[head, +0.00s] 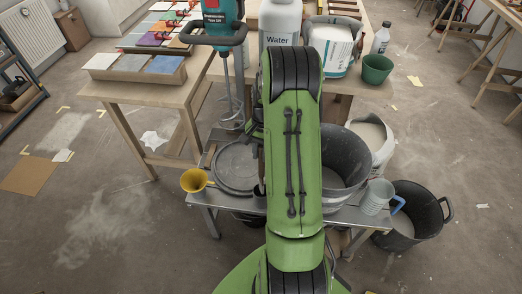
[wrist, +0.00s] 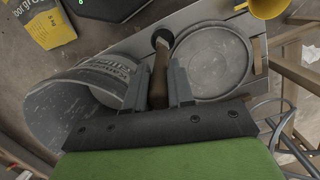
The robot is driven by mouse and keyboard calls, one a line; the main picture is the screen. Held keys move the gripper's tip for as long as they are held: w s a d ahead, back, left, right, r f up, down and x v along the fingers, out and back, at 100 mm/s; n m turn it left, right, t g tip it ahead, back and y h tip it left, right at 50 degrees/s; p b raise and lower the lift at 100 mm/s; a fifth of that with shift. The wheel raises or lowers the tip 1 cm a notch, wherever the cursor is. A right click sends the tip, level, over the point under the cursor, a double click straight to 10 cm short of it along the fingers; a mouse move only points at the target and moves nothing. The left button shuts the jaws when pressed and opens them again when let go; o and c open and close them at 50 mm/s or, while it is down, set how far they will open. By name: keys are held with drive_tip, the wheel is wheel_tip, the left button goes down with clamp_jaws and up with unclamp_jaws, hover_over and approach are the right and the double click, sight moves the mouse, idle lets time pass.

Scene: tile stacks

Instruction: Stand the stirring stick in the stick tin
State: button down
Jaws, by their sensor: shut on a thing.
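My gripper (wrist: 164,80) is shut on the brown stirring stick (wrist: 160,72) in the wrist view. The stick runs from between the two grey fingers toward the dark round mouth of the stick tin (wrist: 155,40). Its far end overlaps that mouth in the picture; I cannot tell whether it is inside or above it. In the head view the tin (head: 259,198) shows as a small dark shape at the bench's near edge, partly behind my green arm.
A large grey bucket (wrist: 75,100) stands left of the tin and a round grey lid-like disc (wrist: 212,62) right of it. A yellow funnel (head: 195,180) and a grey jug (head: 377,197) sit on the low bench. A dark tub (head: 415,215) stands on the floor at right.

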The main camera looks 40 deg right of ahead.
drive_tip(key=shift+f+b, duration=1.8)
drive_tip(key=shift+f, duration=1.15)
drive_tip(key=c, duration=0.9)
unclamp_jaws()
wheel_tip(320, 180, up, 16)
drive_tip(key=d+p, duration=0.2)
drive_tip(key=p, duration=0.3)
drive_tip(key=shift+w+d+f, duration=0.15)
drive_tip(key=shift+w, duration=0.3)
